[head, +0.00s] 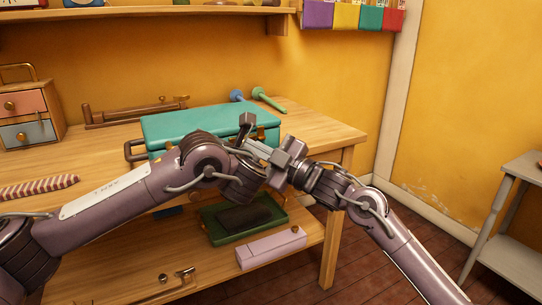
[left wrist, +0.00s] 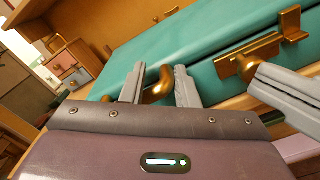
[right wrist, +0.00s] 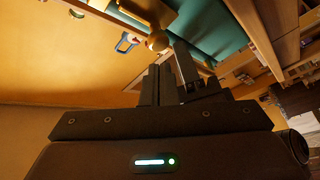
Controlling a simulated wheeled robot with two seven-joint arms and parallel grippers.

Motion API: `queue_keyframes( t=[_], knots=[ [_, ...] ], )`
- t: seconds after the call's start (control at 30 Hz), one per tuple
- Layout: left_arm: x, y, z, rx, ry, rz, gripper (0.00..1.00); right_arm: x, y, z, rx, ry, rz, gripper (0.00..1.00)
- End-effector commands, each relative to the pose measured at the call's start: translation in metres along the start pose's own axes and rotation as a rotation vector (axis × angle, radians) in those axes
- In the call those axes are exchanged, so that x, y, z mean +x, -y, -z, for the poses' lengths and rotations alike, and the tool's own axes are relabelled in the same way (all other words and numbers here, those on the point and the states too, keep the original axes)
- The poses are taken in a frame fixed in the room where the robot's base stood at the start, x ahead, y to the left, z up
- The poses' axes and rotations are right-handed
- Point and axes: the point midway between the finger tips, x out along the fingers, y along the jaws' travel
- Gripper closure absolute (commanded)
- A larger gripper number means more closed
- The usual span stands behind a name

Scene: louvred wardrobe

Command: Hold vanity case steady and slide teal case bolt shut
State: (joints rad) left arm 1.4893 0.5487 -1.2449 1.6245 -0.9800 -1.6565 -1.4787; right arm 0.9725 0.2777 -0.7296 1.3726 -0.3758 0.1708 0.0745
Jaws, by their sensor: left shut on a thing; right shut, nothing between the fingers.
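The teal vanity case (head: 205,119) lies closed on the wooden table. My left gripper (left wrist: 160,86) is shut on a curved brass handle (left wrist: 157,92) on the case's front. In the head view my arms hide most of that front. A brass bolt (left wrist: 242,64) sits on the front right of the handle, below a brass catch (left wrist: 288,27) on the lid. My right gripper (head: 257,149) is shut and empty, its fingertips beside the bolt. In the right wrist view its fingers (right wrist: 167,80) are close to a brass knob (right wrist: 157,41). I cannot tell whether they touch it.
A small drawer box (head: 28,115) and a striped object (head: 38,187) are at the table's left. The lower shelf holds a green tray (head: 214,232) and a pale box (head: 271,247).

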Motion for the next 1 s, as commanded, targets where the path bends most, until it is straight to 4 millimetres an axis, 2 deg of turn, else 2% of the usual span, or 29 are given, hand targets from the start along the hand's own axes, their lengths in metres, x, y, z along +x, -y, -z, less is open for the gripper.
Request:
queue_keyframes(
  t=[0.1, 0.3, 0.63, 0.87, 1.0],
  knots=[
    [0.001, 0.003, 0.004, 0.001, -0.004, 0.004, 1.00, 0.016, 0.000, 0.000, 0.001, 0.000, -0.001, 1.00],
    [0.001, 0.003, 0.004, 0.001, -0.005, 0.004, 1.00, 0.025, 0.000, -0.001, 0.000, 0.000, -0.001, 1.00],
    [0.001, 0.003, 0.004, 0.001, -0.005, 0.003, 1.00, 0.025, -0.001, -0.001, 0.000, 0.001, -0.001, 1.00],
    [0.001, 0.003, 0.004, 0.001, -0.005, 0.003, 1.00, 0.012, -0.021, -0.019, -0.001, 0.003, -0.002, 1.00],
    [0.001, 0.003, 0.004, 0.001, -0.005, 0.002, 1.00, 0.009, -0.023, -0.021, 0.000, 0.002, -0.001, 1.00]
  ],
)
